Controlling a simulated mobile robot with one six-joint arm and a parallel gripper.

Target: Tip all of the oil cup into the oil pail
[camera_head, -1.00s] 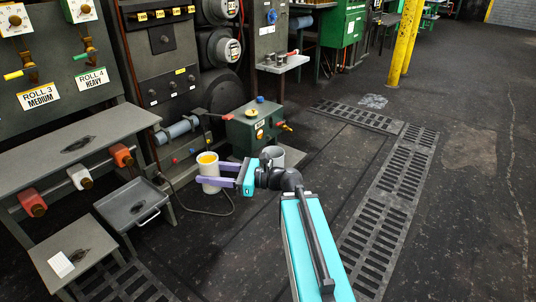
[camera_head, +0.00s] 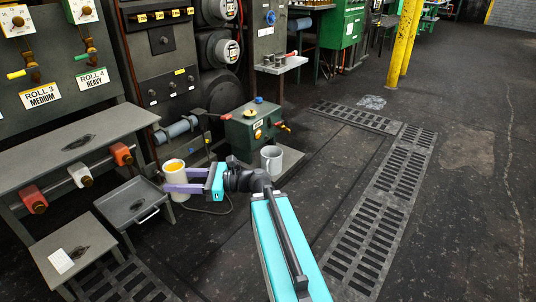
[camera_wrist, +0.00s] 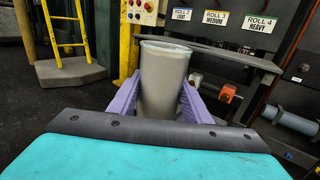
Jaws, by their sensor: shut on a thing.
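The oil cup (camera_head: 176,180) is pale, with orange-yellow oil showing at its open top. It is upright between the purple fingers of my gripper (camera_head: 170,180), which is shut on it. In the wrist view the cup (camera_wrist: 163,82) stands between both fingers, and its contents are hidden. A grey pail (camera_head: 271,161) with a side handle stands upright to the right of my gripper, beside the green machine box. The cup is apart from the pail, well to its left. The inside of the pail is too small to read.
The green machine box (camera_head: 250,128) with coloured knobs stands behind my gripper. A grey bench (camera_head: 75,150) with red and white handles and a low tray stand (camera_head: 130,205) are at left. A dark cable lies under the cup. Open floor (camera_head: 330,175) extends to the right.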

